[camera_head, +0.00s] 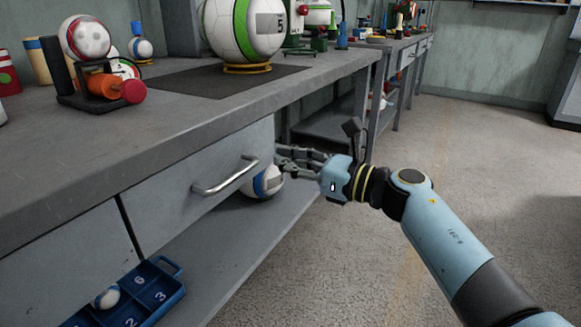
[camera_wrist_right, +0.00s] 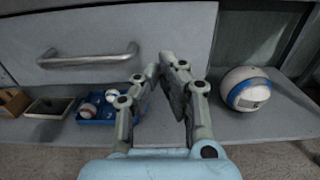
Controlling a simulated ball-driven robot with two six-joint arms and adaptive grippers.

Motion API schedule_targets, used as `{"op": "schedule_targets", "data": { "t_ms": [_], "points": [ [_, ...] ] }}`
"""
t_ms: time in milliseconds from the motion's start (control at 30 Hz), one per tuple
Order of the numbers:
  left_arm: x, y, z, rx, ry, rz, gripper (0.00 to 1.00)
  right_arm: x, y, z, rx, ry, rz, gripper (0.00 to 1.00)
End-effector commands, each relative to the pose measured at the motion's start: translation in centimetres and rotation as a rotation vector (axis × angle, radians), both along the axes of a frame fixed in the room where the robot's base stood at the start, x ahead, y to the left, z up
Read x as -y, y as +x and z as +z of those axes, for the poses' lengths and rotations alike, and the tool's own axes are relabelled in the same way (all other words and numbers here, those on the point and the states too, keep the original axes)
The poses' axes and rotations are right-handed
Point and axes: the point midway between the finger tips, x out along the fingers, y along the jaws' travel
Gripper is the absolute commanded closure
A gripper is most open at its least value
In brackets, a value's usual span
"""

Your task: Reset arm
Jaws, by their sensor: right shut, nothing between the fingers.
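My right arm reaches in from the lower right of the head view, with its blue-grey links bent at the wrist. Its gripper (camera_head: 283,158) is beside the workbench's drawer front, near the drawer handle (camera_head: 226,176). In the right wrist view the gripper (camera_wrist_right: 165,68) points at the drawer front; its fingertips are close together, and it is shut and empty. A white and blue ball (camera_head: 266,182) is on the lower shelf behind and below the fingers in the head view; in the wrist view it stands right of the fingers, apart from them. My left gripper is not in view.
The grey bench top (camera_head: 165,120) holds a large white and green ball (camera_head: 243,28) and a small stand with a red and white ball (camera_head: 86,38). A blue numbered tray (camera_head: 165,297) with a small ball lies on the lower shelf (camera_head: 235,250). Open floor (camera_head: 460,140) lies right.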

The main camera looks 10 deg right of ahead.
Motion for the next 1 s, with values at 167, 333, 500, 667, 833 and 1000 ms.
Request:
{"op": "schedule_targets", "data": {
  "t_ms": [167,333,500,667,833,1000],
  "points": [
    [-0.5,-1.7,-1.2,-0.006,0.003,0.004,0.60,3.5,-3.0,0.2,-0.002,-0.005,0.001,1.00],
    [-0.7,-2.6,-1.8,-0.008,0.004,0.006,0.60,5.7,-4.8,0.0,-0.001,-0.004,0.001,1.00],
    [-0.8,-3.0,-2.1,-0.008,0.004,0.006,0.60,6.7,-6.1,-0.6,-0.015,-0.002,0.001,1.00],
    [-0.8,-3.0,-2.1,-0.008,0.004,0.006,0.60,6.6,-10.4,-6.0,-0.137,0.027,-0.004,1.00],
    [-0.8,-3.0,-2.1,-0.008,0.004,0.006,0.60,11.8,-16.5,-16.6,-0.613,0.468,-0.380,1.00],
    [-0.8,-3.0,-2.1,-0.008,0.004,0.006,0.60,18.6,-23.5,-26.6,-1.038,0.959,-0.863,1.00]
  ]
}}
